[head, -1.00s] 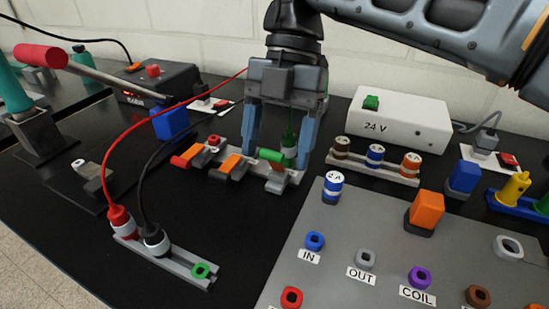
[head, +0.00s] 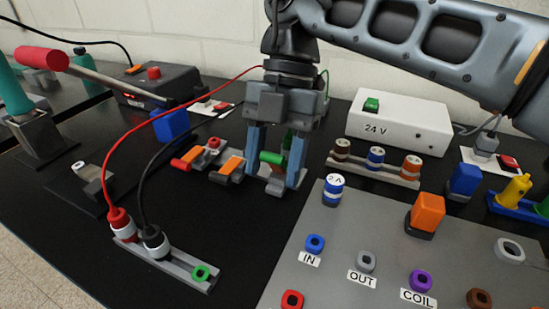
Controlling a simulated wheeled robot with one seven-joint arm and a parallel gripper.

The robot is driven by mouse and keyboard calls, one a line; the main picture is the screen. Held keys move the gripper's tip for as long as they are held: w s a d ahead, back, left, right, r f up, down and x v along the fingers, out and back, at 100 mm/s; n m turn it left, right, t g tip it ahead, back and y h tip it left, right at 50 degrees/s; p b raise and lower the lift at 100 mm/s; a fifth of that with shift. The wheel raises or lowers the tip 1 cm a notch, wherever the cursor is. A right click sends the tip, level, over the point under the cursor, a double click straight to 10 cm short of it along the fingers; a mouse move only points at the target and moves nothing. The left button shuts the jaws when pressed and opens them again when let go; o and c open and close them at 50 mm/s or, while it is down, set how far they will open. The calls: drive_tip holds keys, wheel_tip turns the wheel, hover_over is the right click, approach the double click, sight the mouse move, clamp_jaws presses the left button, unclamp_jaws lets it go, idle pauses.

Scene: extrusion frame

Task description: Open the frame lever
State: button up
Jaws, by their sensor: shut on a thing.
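My gripper (head: 273,178) points down over the right end of this block. Its two blue-grey fingers stand on either side of the green-handled lever and are shut on it. The fingers and palm hide part of that lever and the green part behind it.
A rail with red and black cable plugs (head: 153,240) lies at front left. The grey panel (head: 330,270) with sockets fills the front right. A white 24 V box (head: 400,125) and a rail of round terminals (head: 375,163) stand right of my gripper. Black table is bare before the levers.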

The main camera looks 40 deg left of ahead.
drive_tip(key=shift+c, duration=0.5)
drive_tip(key=shift+s+d+f+t+y, duration=0.1)
drive_tip(key=shift+s+t+y, duration=0.05)
drive_tip(key=shift+t, duration=0.35)
drive_tip(key=shift+s+f+t+y, duration=0.1)
drive_tip(key=shift+t+y, duration=0.05)
drive_tip(key=shift+t, duration=0.35)
drive_tip(key=o, duration=0.9)
drive_tip(key=shift+o, duration=0.2)
drive_tip(key=shift+w+a+r, duration=0.1)
drive_tip(key=shift+w+r, duration=0.15)
drive_tip(key=shift+r, duration=1)
drive_tip(key=shift+w+a+r, duration=0.1)
drive_tip(key=shift+w+r, duration=0.15)
drive_tip(key=shift+r, duration=1.05)
drive_tip(key=shift+w+r, duration=0.25)
drive_tip(key=shift+r, duration=1)
